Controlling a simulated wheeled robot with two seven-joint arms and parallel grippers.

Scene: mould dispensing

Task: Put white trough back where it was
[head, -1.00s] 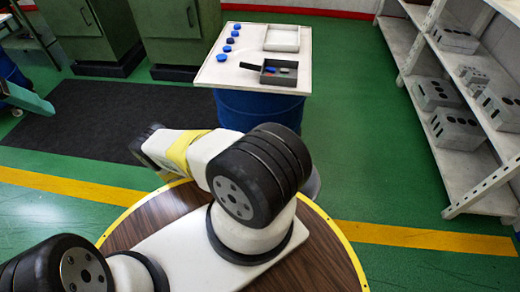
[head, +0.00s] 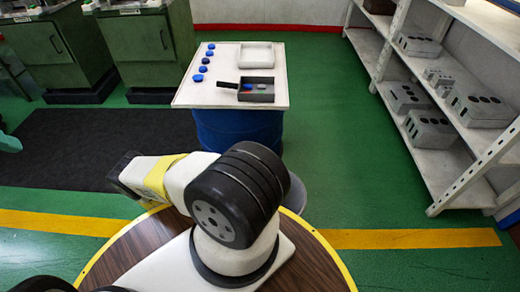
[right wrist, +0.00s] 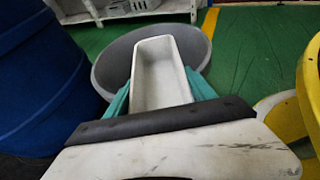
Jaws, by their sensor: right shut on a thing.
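The white trough (right wrist: 163,82) is an open, long, narrow box in the right wrist view. My right gripper (right wrist: 160,98) is shut on it, with a teal finger along each long side. The trough's far end lies in front of a round grey tub (right wrist: 105,72), and I cannot tell whether it touches it. The head view shows neither the trough nor my right gripper.
A white table top (head: 205,94) on a blue drum (head: 235,130) holds blue round pieces, a pale tray (head: 257,46) and a dark handled tray (head: 262,97). Shelves (head: 440,165) with grey blocks stand at right. Green floor lies open between. A blue drum (right wrist: 45,75) stands left in the wrist view.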

